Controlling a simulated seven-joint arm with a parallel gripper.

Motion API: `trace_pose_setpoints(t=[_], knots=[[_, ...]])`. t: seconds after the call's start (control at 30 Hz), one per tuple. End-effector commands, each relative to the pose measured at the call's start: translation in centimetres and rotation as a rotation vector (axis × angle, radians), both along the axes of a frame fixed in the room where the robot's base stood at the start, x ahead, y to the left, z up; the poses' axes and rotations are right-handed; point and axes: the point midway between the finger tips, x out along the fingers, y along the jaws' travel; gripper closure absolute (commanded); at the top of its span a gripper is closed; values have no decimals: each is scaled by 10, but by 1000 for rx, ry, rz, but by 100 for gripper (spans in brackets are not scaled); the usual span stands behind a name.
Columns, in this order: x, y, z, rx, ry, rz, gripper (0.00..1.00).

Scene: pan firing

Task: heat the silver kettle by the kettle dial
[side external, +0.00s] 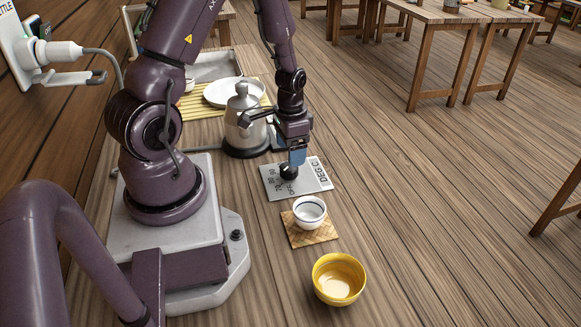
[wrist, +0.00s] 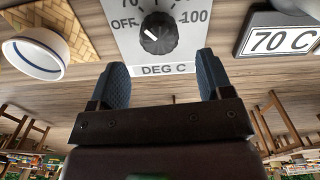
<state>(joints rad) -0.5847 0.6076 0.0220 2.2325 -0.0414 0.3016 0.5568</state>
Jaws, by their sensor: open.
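The silver kettle (side external: 243,103) stands upright on a black base (side external: 246,151) behind my gripper, partly hidden by my arm. The kettle dial, a black knob (side external: 289,172) on a grey panel (side external: 315,177), lies in front of it. In the wrist view the knob (wrist: 158,35) has a white pointer line toward the upper left. OFF, 70, 100 and DEG C are printed around it. My gripper (side external: 294,163) is just above the knob; in the wrist view its fingers (wrist: 161,65) are apart, with the knob ahead of the gap. Contact cannot be told. The kettle is outside the wrist view.
A white blue-rimmed bowl (side external: 310,210) sits on a woven mat (side external: 303,238); a yellow bowl (side external: 338,279) stands nearer. A white plate (side external: 224,94) lies behind the kettle. A "70 C" sign (wrist: 284,31) shows in the wrist view. A plug (side external: 60,52) is on the wall.

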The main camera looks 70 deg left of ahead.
Motion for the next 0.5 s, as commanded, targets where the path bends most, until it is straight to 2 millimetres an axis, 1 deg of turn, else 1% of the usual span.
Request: trace_pose_setpoints(t=[0.03, 0.2, 0.33, 0.5], knots=[[-1, -1, -11, -4, 6, 0, 27], [-1, -1, -39, -3, 4, 0, 27], [-1, -1, -52, -2, 3, 1, 27], [0, 0, -60, -1, 0, 1, 27]])
